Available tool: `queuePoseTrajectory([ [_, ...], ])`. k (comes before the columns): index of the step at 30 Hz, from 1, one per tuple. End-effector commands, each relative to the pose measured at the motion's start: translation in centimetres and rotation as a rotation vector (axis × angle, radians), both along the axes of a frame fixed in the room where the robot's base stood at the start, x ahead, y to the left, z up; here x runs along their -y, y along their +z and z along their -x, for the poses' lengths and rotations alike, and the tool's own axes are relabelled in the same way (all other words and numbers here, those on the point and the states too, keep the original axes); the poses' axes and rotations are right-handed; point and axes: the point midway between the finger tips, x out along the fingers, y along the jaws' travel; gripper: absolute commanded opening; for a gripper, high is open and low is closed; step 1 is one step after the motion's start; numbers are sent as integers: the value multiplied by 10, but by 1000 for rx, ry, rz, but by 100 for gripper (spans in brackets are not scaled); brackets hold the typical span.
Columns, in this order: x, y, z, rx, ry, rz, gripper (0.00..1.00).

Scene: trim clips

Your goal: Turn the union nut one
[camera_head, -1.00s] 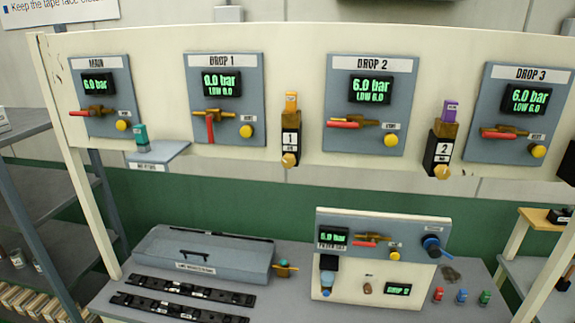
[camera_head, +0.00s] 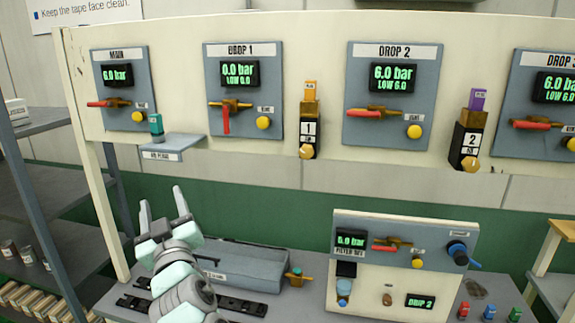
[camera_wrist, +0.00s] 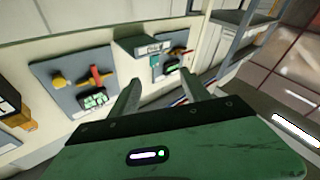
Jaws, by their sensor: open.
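The black block marked 1 (camera_head: 308,128) is mounted on the board between the DROP 1 and DROP 2 panels, with an orange piece (camera_head: 310,92) on top. A brass nut-like piece (camera_head: 306,152) sits at its lower end; its turned angle is too small to tell. My gripper (camera_head: 162,208) is open and empty, lower left of this block and apart from it, in front of the grey case. In the wrist view its two fingers (camera_wrist: 163,90) are spread with nothing between them.
The DROP 1 panel (camera_head: 267,84) reads 0.0 bar, its red handle pointing down. A small shelf (camera_head: 158,142) with a teal piece (camera_head: 156,126) juts out above my gripper. A block marked 2 (camera_head: 468,143) hangs further right. A grey case (camera_head: 250,268) lies on the bench.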

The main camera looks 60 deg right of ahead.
Motion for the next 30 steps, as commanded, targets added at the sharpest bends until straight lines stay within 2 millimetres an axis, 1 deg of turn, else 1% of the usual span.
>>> queuePoseTrajectory([
  [1,28,15,26,-6,-91,-20,55],
  [2,43,22,41,-12,-146,-42,55],
  [3,63,31,64,-20,-220,-73,55],
  [5,88,42,101,-24,-328,-121,55],
  [6,102,47,125,-24,-393,-153,55],
  [9,125,57,178,-15,-529,-227,55],
  [12,136,60,215,-7,-619,-280,55],
  [15,140,62,232,0,-660,-308,55],
  [17,143,62,236,0,-669,-316,55],
  [20,149,63,235,0,-671,-319,55],
  [23,160,64,231,-1,-670,-318,55],
  [30,195,64,224,-2,-669,-318,55],
])
